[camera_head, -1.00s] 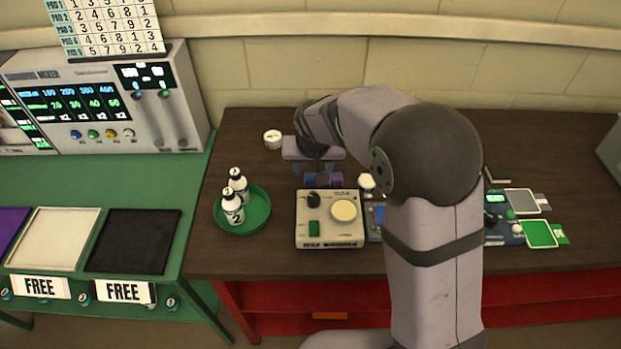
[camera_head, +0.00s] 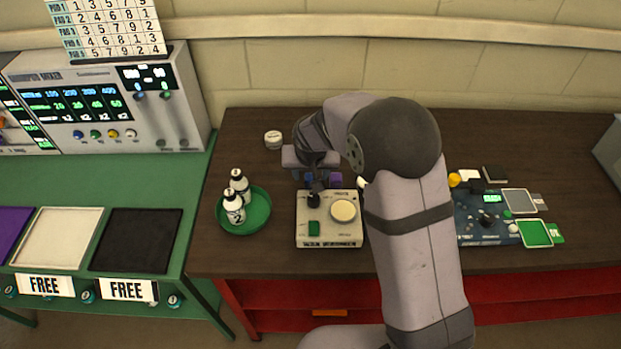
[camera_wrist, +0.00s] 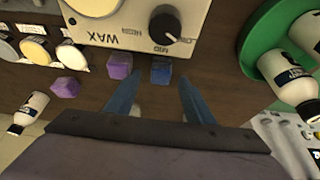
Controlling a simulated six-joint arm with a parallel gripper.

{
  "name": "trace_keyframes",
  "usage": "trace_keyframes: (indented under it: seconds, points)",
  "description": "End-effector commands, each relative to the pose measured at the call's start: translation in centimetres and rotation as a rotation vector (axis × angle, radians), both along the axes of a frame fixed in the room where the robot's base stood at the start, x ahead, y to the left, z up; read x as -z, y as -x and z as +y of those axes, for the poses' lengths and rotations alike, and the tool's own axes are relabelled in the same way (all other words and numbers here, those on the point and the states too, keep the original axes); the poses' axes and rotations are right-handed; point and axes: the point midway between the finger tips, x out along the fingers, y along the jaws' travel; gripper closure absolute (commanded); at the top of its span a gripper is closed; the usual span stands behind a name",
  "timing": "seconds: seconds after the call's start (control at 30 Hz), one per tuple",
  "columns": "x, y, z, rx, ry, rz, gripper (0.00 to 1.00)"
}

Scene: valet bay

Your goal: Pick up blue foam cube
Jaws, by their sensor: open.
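The blue foam cube (camera_wrist: 161,69) shows in the wrist view, close to the edge of the cream WAX box (camera_wrist: 125,22). It lies just beyond the fingertips, roughly between the lines of the two fingers. My gripper (camera_wrist: 160,88) is open, with nothing between its blue-grey fingers. In the head view my gripper (camera_head: 316,180) is low behind the box, and the blue cube cannot be made out there. A purple cube (camera_wrist: 120,66) sits beside the blue one, beyond the other finger.
Another purple block (camera_wrist: 65,87) and a white bottle (camera_wrist: 28,112) lie off to the left in the wrist view. A green dish (camera_head: 262,212) with two white bottles stands left of the box. A blue control panel (camera_head: 478,232) is at right. Bare dark tabletop (camera_head: 250,165) lies at left rear.

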Motion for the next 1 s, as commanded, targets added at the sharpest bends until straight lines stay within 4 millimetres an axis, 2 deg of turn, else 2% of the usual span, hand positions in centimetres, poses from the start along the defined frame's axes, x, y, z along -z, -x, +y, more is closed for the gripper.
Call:
trace_keyframes:
  seconds: [0.3,0.63,0.67,0.8,0.83,1.0]
  points:
    - [2.6,-1.1,0.0,0.000,0.001,0.002,0.52]
    - [3.0,-1.3,0.1,0.000,-0.001,-0.001,0.52]
    - [3.0,-1.3,0.1,0.000,-0.001,-0.001,0.56]
    - [3.0,-1.2,0.1,0.000,-0.001,0.000,0.90]
    - [3.0,-1.2,0.1,0.000,-0.001,0.000,0.95]
    - [3.0,-1.2,0.1,0.000,-0.001,0.000,0.95]
